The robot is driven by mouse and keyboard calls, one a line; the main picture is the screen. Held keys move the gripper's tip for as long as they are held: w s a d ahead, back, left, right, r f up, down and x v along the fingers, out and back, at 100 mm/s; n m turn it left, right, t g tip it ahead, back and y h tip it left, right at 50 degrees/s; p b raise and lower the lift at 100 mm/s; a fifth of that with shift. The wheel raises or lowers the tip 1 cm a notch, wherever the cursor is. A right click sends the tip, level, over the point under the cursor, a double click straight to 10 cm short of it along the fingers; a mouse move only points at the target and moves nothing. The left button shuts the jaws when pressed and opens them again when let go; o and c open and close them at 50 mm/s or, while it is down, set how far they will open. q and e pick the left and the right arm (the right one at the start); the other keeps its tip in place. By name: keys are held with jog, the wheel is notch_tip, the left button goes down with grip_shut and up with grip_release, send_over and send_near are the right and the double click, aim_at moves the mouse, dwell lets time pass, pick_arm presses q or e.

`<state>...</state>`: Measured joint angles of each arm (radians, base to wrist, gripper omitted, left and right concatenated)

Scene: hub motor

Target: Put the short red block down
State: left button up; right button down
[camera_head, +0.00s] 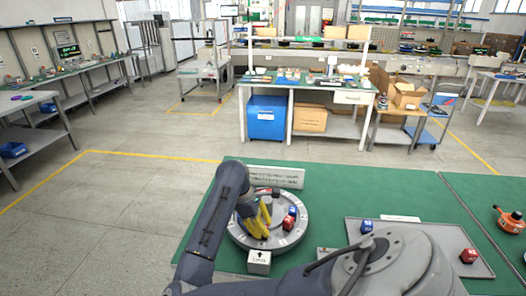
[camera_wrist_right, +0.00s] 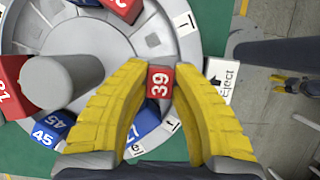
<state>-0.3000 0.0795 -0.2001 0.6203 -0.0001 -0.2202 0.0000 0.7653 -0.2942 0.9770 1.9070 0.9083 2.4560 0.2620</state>
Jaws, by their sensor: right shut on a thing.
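My right gripper (camera_head: 258,222), with yellow fingers, points down over the round grey fixture (camera_head: 240,238). In the right wrist view the right gripper (camera_wrist_right: 161,82) is shut on the short red block (camera_wrist_right: 160,82), marked 39. The block is over the fixture's outer ring, near a white label; whether it touches the ring I cannot tell. A grey post (camera_wrist_right: 62,80) stands on the fixture. My left gripper (camera_wrist_right: 284,84) seems to show small at the right edge of the wrist view, away from the fixture; its opening is unclear.
Blue (camera_head: 292,210) and red (camera_head: 288,224) blocks sit on the fixture's right side. A grey tray (camera_head: 425,262) to the right holds a blue block (camera_head: 367,226) and a red block (camera_head: 468,256). An orange item (camera_head: 510,221) lies far right.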

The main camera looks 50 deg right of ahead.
jog(key=c, duration=1.2)
grip_release()
jog(key=shift+c, duration=0.2)
jog(key=shift+r, duration=0.1)
jog(key=v, duration=1.2)
jog(key=shift+s, duration=0.1)
